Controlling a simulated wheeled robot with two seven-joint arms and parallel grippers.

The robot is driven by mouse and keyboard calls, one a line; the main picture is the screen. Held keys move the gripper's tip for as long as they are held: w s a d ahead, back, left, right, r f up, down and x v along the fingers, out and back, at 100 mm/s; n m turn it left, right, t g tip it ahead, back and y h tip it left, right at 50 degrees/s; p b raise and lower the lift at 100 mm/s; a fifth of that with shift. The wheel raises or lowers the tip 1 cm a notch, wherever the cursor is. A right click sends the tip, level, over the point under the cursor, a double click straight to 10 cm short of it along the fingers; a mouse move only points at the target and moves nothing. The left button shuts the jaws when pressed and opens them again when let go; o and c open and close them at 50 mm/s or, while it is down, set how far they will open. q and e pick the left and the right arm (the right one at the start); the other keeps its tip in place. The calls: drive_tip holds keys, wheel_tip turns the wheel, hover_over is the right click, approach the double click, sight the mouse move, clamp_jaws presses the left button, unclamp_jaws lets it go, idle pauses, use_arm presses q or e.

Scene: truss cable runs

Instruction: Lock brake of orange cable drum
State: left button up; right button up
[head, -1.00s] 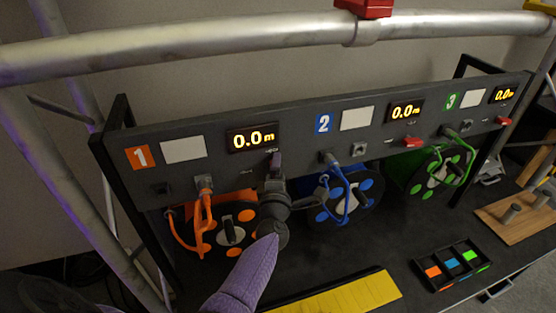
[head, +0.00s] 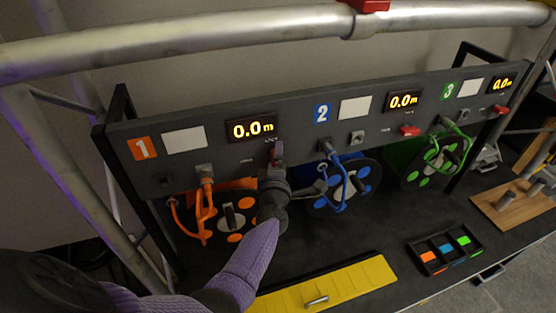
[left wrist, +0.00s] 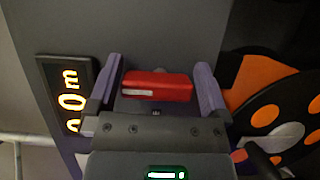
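The orange cable drum (head: 209,228), under the number 1 label, is partly covered by my left arm in the head view. It also shows at the right of the left wrist view (left wrist: 262,120). Its red brake lever (left wrist: 158,86) sits on the dark panel beside the 0.0 m display (head: 252,130). My left gripper (left wrist: 158,84) is open, with one purple finger on each side of the lever and small gaps between. In the head view the lever (head: 275,152) shows only in part at the gripper. My right gripper is not in view.
A blue drum (head: 350,190) and a green drum (head: 420,172) stand to the right, with red levers (head: 409,131) above. A yellow strip (head: 360,280) and a tray of coloured pieces (head: 425,243) lie in front. A metal truss tube (head: 200,38) crosses above.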

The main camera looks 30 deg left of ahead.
use_arm(q)
drive_tip(key=shift+s+d+r, duration=0.1)
drive_tip(key=shift+s, duration=0.1)
drive_tip(key=p+v, duration=0.3)
drive_tip(key=v, duration=0.6)
drive_tip(key=shift+s+d+p, duration=0.15)
drive_tip(key=shift+s+p, duration=0.05)
drive_tip(key=shift+p, duration=0.1)
drive_tip(key=shift+f, duration=0.2)
